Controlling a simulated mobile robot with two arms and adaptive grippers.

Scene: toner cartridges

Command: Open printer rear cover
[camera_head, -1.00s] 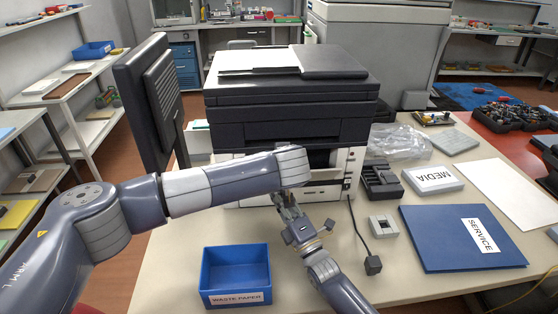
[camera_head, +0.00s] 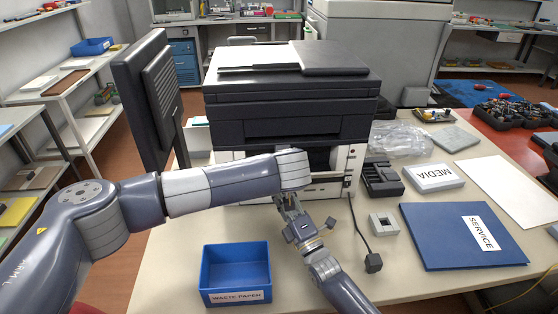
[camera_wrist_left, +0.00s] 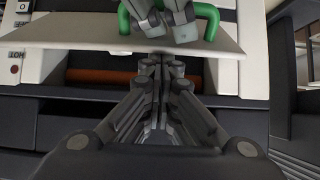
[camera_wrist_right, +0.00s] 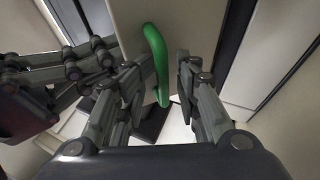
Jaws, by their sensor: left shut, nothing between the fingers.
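The black and white printer (camera_head: 290,100) stands on the table; my left arm crosses before its white lower part. In the left wrist view a pale cover panel (camera_wrist_left: 90,33) with a green handle (camera_wrist_left: 207,20) stands out over a dark slot with an orange-brown roller (camera_wrist_left: 95,76). My left gripper (camera_wrist_left: 160,62) is shut and empty, its tips at the panel's lower edge. My right gripper (camera_wrist_right: 163,62) is open, with the green handle (camera_wrist_right: 157,55) between its fingers and a gap on one side. In the head view my left fingertips are hidden.
A blue waste paper bin (camera_head: 235,272) stands in front of the printer. A black cable (camera_head: 360,232), a small grey block (camera_head: 384,224), a dark tray (camera_head: 382,178) and a blue service folder (camera_head: 460,238) lie to the right. A dark monitor (camera_head: 148,100) stands at the left.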

